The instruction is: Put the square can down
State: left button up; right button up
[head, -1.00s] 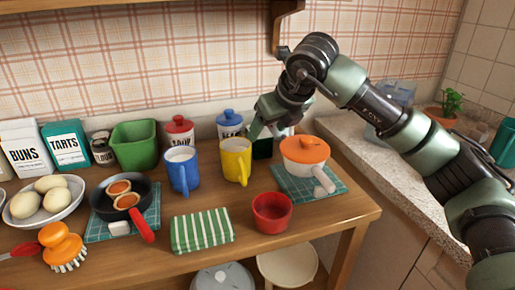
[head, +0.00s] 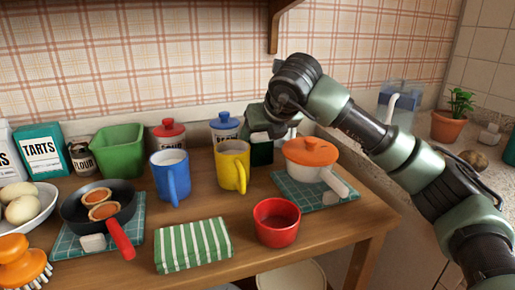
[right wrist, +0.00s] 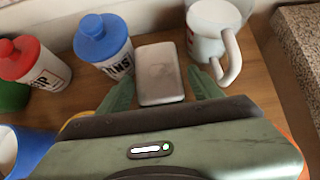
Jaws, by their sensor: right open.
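The square can (head: 262,153) is dark green and stands upright on the wooden table, behind and right of the yellow mug (head: 232,166). Its pale, flat square top (right wrist: 160,73) shows in the right wrist view. My right gripper (head: 267,127) is above it, pointing down. In the right wrist view the green fingers of this gripper (right wrist: 161,76) are spread on either side of the can, with a gap at each side. The lower part of the can is hidden in the head view. My left gripper is not in view.
A blue-lidded jar (right wrist: 103,42) stands left of the can and a white mug (right wrist: 212,32) right of it, both close. An orange-lidded pot (head: 309,158) sits on a teal mat nearby. A red bowl (head: 277,222) and a striped cloth (head: 193,245) are in front.

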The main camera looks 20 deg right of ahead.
jog(key=x, duration=0.3)
jog(key=shift+w+a+f, duration=0.1)
jog(key=shift+w+f, duration=0.1)
jog(key=shift+w, duration=0.05)
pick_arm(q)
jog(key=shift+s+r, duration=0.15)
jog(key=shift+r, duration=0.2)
pick_arm(e)
jog(key=shift+c, duration=0.3)
grip_shut()
jog(key=shift+r, duration=0.1)
